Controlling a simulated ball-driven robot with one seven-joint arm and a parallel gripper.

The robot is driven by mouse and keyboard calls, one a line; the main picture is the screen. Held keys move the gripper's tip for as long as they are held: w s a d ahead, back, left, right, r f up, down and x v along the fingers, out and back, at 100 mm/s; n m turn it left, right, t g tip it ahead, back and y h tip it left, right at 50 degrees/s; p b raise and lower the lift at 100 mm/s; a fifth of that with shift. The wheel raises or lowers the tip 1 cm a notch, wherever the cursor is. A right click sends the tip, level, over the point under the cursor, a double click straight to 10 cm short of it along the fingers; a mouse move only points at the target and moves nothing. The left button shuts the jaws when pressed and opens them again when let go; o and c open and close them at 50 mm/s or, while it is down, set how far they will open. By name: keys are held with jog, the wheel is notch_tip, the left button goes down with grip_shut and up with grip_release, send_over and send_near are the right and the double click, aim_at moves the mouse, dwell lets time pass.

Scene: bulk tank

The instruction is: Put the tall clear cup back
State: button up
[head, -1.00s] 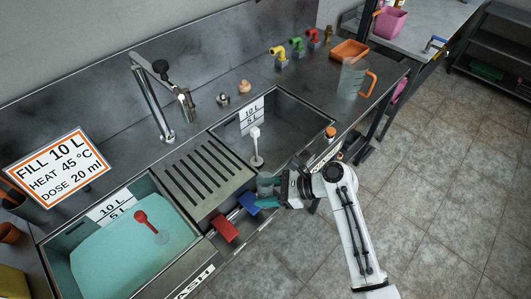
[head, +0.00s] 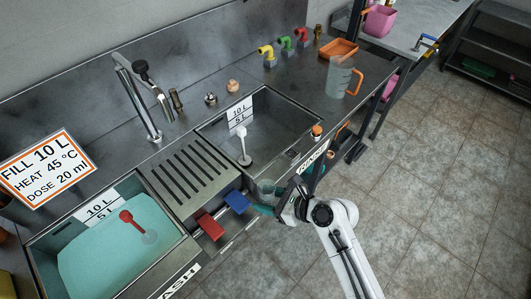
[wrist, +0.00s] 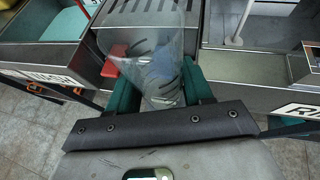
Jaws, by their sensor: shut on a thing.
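The tall clear cup (wrist: 155,50) is see-through and sits between the two green fingers of my gripper (wrist: 158,92) in the wrist view. My gripper is shut on it. In the head view the cup (head: 266,188) shows small, in front of the right basin's front edge, with my gripper (head: 267,204) partly hidden by my arm. The wrist view shows the slotted drainboard and a red lever through and beside the cup. I cannot tell whether the cup touches the counter edge.
Right basin (head: 287,112) holds a white upright piece; left basin (head: 62,268) holds teal liquid and a red piece. Red (head: 209,225) and blue (head: 236,201) levers jut from the front near the cup. A clear jug (head: 338,78) and orange tray (head: 338,50) stand back right.

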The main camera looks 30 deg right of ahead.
jog(key=m+h, duration=0.1)
jog(key=s+m+t+h, duration=0.1)
jog(key=f+m+h, duration=0.1)
jog(key=h, duration=0.1)
jog(key=shift+s+f+m+t, duration=0.1)
jog(key=shift+s+m+t, duration=0.2)
jog(key=shift+s+m, duration=0.1)
jog(key=shift+s+d+f+m+h, duration=0.1)
jog(key=shift+f+m+h, duration=0.1)
jog(key=shift+m+h, duration=0.25)
jog(key=shift+s+m+h, duration=0.1)
jog(key=shift+m+h, duration=0.15)
jog(key=shift+h, duration=0.1)
jog(key=shift+s+f+h, duration=0.1)
jog(key=shift+f+h, duration=0.05)
jog(key=shift+h, duration=0.15)
jog(key=shift+s+d+f+m+h, duration=0.1)
jog(key=shift+s+f+m+h, duration=0.4)
jog(key=shift+m, duration=0.2)
jog(key=shift+r, duration=0.1)
